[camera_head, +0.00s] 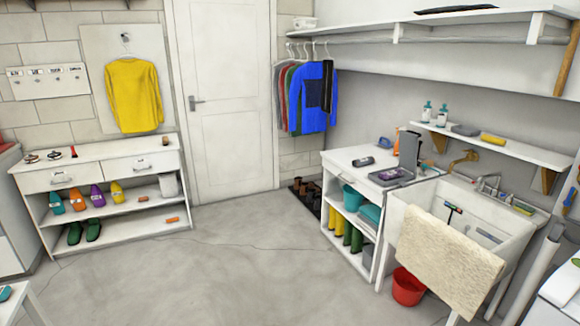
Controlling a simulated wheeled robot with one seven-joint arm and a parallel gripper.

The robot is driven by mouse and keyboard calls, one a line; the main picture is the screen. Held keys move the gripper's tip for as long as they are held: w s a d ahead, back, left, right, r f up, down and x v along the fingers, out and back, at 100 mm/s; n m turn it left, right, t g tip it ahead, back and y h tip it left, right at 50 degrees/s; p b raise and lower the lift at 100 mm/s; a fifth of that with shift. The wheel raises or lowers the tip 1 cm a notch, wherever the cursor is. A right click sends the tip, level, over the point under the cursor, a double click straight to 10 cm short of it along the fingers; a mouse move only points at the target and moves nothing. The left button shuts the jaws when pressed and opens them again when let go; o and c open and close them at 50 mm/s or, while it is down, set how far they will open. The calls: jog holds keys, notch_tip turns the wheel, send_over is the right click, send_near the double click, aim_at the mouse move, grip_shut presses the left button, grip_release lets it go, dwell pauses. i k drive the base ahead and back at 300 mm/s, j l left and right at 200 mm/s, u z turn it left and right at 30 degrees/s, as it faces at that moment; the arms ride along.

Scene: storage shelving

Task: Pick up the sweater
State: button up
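A yellow sweater (134,94) hangs from a hook on a pale board on the back wall at the left, above a white shelf unit. More garments hang on hangers under a wall shelf in the middle; the front one is a blue top (313,97) with a dark patch, with grey, red and green ones behind it, partly hidden. Which of these the task calls the sweater is not certain; the yellow one has a sweater's shape. My gripper is not in view.
A white drawer unit (102,160) with bottles and green shoes stands below the yellow sweater. The grey floor (210,265) is clear in the middle. A white cabinet, a sink (480,215) and a red bucket (407,288) stand at right. A table corner shows at lower left.

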aim_at(398, 172)
jog(key=i+j+u, duration=0.35)
jog(key=i, duration=0.55)
jog(key=i+u, duration=0.35)
jog(key=i, duration=0.5)
jog(key=i+l+z, duration=0.1)
jog(key=i+z, duration=0.25)
jog(key=i, duration=0.3)
jog(key=i+z, duration=0.35)
jog(key=i, duration=0.25)
jog(key=i+j+z, duration=0.35)
jog(key=i, duration=0.3)
jog(key=i+z, duration=0.3)
jog(key=i, duration=0.75)
